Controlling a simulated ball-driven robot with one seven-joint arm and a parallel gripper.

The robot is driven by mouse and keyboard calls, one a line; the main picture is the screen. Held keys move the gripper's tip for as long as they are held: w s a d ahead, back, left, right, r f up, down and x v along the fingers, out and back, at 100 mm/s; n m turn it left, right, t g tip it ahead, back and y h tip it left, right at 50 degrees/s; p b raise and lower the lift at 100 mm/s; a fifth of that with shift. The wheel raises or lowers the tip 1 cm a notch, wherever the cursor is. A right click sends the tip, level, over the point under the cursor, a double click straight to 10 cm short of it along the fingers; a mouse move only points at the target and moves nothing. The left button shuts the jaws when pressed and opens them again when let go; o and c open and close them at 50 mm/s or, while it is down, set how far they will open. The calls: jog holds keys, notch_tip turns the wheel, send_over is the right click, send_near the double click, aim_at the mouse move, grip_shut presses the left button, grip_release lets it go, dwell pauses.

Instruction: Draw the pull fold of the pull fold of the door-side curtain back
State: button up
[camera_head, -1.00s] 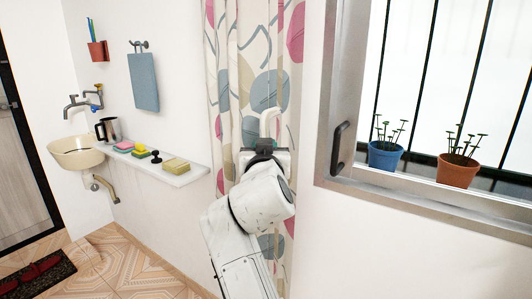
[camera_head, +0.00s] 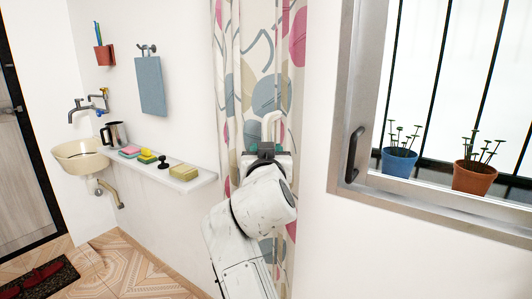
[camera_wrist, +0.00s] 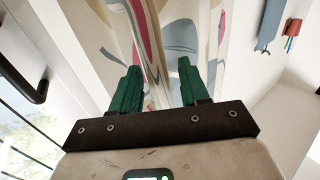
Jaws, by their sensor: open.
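The patterned curtain (camera_head: 240,75), cream with pink, blue-grey and beige shapes, hangs in vertical folds left of the window in the head view. My gripper (camera_head: 265,148) is in front of it at mid height; the wrist hides part of the cloth. In the wrist view, the green fingers of my gripper (camera_wrist: 160,85) are apart. A raised fold of the curtain (camera_wrist: 150,40) runs between and beyond them, with a pink stripe along it. I cannot tell whether either finger touches the cloth.
The window frame with its black handle (camera_head: 355,155) is right of the curtain. Blue (camera_head: 398,162) and terracotta (camera_head: 473,177) pots stand on the sill. A white shelf (camera_head: 195,182) with sponges ends close to the curtain's left side. A basin (camera_head: 78,155) is further left.

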jog(key=s, duration=1)
jog(key=shift+s+a, duration=0.2)
jog(key=shift+s, duration=0.2)
jog(key=s+d+f+g+h+p, duration=0.15)
jog(key=s+d+f+g, duration=0.3)
jog(key=d+f, duration=0.6)
jog(key=s+d+f+g+p, duration=0.35)
jog(key=s+d+f, duration=0.3)
jog(key=f, duration=0.65)
jog(key=s+d+f+g+p, duration=0.1)
jog(key=s+d+f+g, duration=0.2)
jog(key=s, duration=0.6)
jog(key=s+d+f+g+y+p, duration=0.1)
jog(key=s+f, duration=0.4)
jog(key=s, duration=0.5)
jog(key=s+d+f+g+y+p, duration=0.1)
jog(key=s+d+f+g, duration=0.3)
jog(key=s, duration=0.6)
jog(key=shift+d+f+g+p, duration=0.3)
jog(key=shift+f+g+p, duration=0.1)
jog(key=shift+g+p, duration=0.15)
